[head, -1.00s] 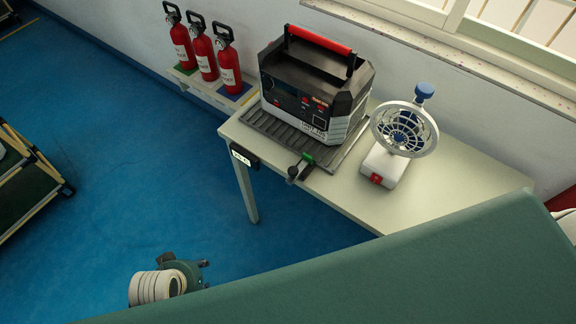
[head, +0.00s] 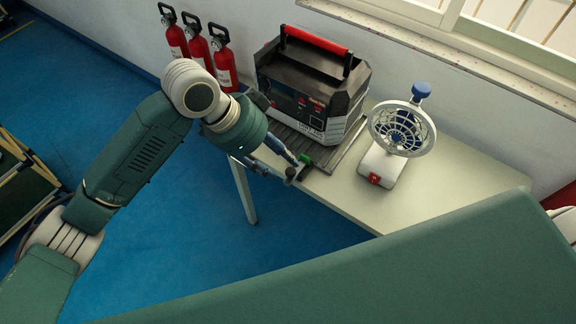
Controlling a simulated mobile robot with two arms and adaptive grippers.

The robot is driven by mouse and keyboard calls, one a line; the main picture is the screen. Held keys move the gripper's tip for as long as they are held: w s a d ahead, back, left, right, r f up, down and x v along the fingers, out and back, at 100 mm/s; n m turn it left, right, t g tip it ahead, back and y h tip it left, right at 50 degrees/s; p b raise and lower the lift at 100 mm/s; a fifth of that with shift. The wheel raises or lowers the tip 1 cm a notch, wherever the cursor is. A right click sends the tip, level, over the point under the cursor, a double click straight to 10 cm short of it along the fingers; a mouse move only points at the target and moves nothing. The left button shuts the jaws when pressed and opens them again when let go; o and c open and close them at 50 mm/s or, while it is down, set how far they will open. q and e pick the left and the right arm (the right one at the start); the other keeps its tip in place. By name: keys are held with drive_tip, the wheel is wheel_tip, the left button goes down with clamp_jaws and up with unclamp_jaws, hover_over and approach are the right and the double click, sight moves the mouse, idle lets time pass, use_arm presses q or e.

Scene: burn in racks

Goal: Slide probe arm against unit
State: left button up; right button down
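The unit (head: 310,85) is a black and grey box with a red-topped handle, standing on a dark ribbed tray (head: 342,152) at the table's left end. The probe arm (head: 305,160), a small piece with a green block and a dark end, sits at the tray's front edge, below the unit's front. My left gripper (head: 293,168) reaches in from the left with its fingertips at the dark end of the probe arm. The fingers partly hide that end, and whether they are closed on it is unclear. My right gripper is not in view.
A white desk fan (head: 380,167) with a blue knob stands right of the unit on the pale table (head: 440,190). Several red fire extinguishers (head: 224,62) stand by the wall behind my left arm. The table's right part is clear. A large green surface covers the lower right.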

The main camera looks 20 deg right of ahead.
sight(291, 171)
use_arm(q)
drive_tip(key=shift+m+y, duration=0.5)
drive_tip(key=shift+m, duration=0.1)
drive_tip(key=x, duration=0.2)
drive_tip(key=w+p+x, duration=0.1)
drive_tip(key=x, duration=0.1)
drive_tip(key=p+x, duration=0.1)
drive_tip(key=x, duration=0.2)
drive_tip(key=shift+w, duration=0.25)
drive_tip(key=shift+d+f, duration=0.2)
drive_tip(key=shift+f, duration=0.35)
clamp_jaws()
